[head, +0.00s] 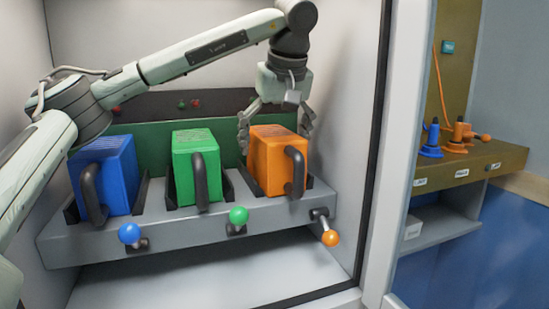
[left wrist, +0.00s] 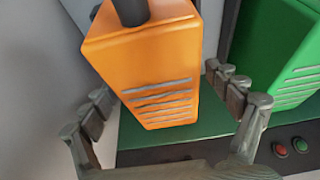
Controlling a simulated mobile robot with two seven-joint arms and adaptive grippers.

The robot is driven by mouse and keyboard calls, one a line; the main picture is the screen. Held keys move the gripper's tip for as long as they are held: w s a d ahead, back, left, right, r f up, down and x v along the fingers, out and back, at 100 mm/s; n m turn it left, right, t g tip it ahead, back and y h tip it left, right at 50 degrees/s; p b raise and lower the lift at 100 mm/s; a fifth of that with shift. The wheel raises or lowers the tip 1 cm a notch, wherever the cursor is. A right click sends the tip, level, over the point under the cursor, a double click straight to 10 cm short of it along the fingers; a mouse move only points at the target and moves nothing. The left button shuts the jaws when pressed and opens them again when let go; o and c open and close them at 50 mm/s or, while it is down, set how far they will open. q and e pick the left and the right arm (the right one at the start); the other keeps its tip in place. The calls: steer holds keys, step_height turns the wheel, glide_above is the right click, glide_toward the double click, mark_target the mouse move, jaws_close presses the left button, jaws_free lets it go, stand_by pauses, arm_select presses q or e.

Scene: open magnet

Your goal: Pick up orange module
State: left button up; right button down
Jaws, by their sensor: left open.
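The orange module (head: 268,162) is a box with a black handle on its front, seated in the right slot of the grey rack (head: 190,228). It also shows in the left wrist view (left wrist: 150,65), with slotted vents on its face. My left gripper (head: 273,138) points down over the back of the orange module. Its open fingers are on either side of the module, and the left wrist view (left wrist: 158,82) shows gaps beside them. My right gripper is not in view.
The green module (head: 195,165) and blue module (head: 108,178) sit in the rack to the left. Levers with a blue knob (head: 129,233), green knob (head: 238,215) and orange knob (head: 331,238) stick out in front. The enclosure's side wall (head: 372,150) is close on the right.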

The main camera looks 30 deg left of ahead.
arm_select(q)
steer(key=c, duration=1.6)
steer(key=shift+c, duration=0.3)
steer(key=shift+r, duration=0.1)
